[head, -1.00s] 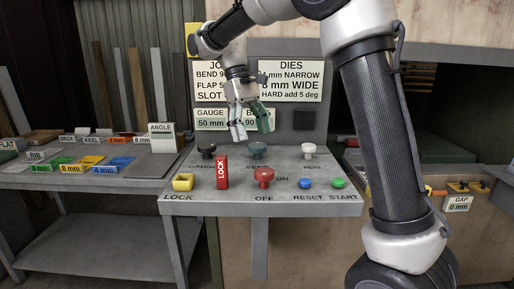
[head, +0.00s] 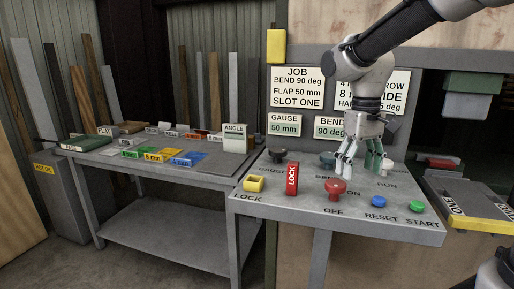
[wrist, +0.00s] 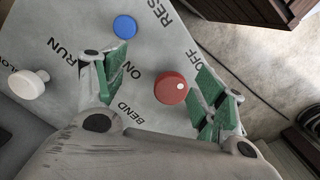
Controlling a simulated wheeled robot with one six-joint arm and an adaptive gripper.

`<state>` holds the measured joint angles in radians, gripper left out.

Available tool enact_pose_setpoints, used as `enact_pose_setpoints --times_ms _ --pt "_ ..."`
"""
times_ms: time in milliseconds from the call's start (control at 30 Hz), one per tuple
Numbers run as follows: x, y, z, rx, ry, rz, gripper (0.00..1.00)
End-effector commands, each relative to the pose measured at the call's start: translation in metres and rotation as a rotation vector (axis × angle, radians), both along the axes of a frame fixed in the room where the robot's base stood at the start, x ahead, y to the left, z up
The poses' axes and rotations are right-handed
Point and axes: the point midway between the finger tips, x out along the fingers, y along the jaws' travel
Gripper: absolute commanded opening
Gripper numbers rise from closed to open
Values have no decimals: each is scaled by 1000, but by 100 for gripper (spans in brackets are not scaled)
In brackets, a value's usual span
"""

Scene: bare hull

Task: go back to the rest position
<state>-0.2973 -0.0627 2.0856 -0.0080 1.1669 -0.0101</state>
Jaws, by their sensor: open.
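My gripper (head: 361,163) is open and empty in the head view, pointing down above the back right of the grey control panel (head: 300,212). In the wrist view its green-padded fingers (wrist: 165,88) stand apart, with the red knob (wrist: 171,88) seen between them, below and not held. The red knob also shows in the head view (head: 335,187), in front of my gripper.
A side table (head: 108,162) with coloured blocks stands left. Sign boards (head: 297,87) hang behind my arm. A yellow-edged tray (head: 470,222) is at right.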

Motion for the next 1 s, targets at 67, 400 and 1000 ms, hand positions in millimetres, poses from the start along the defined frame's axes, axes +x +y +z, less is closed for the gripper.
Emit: enact_pose_setpoints --times_ms 67,400,1000 --pt "-32 -24 2 23 -74 -51 70" --pt "-150 -92 -8 71 -328 -246 70" --pt "-163 -106 9 74 -418 -309 70"
